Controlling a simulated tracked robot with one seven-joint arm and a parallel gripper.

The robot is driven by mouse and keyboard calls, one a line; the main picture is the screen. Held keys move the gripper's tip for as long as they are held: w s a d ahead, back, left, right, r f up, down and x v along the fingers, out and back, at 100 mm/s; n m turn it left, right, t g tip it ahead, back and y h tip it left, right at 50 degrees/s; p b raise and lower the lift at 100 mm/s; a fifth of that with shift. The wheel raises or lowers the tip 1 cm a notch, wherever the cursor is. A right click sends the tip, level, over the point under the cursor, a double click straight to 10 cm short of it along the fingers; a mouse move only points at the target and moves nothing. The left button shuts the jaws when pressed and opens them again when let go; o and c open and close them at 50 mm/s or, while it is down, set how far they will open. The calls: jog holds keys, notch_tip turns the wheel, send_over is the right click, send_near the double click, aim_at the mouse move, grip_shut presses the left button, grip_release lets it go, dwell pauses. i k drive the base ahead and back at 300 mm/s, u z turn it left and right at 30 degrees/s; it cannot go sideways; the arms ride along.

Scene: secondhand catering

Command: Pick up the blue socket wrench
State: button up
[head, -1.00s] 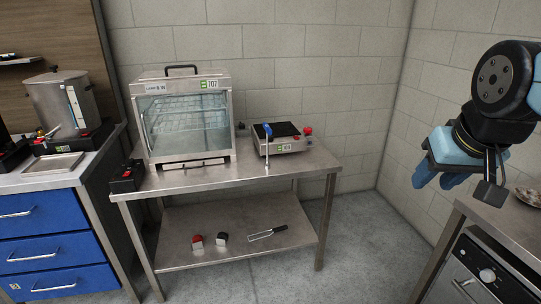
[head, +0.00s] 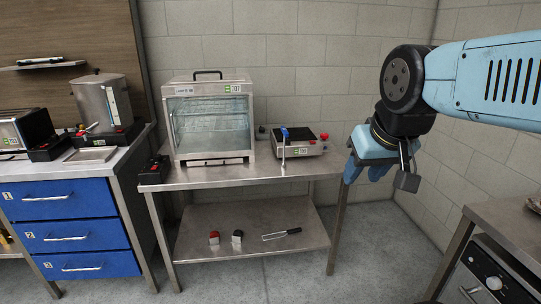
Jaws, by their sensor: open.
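A slim upright thing with a blue top and a metal shaft, which looks like the blue socket wrench (head: 284,147), is at the front edge of the steel table (head: 240,176), in front of a low appliance with a dark top. My gripper (head: 366,172) is at the right of the head view, with its blue fingers pointing down. It is open, and nothing shows between the fingers. In the picture it is to the right of the wrench and apart from it.
A glass-fronted cabinet (head: 211,118) stands on the table, left of the flat appliance (head: 303,147). Blue drawers (head: 70,240) stand left; a steel counter (head: 510,232) stands right.

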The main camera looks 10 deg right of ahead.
aim_at(286, 134)
jog(key=u, duration=0.1)
jog(key=i, duration=1)
jog(key=z, duration=0.05)
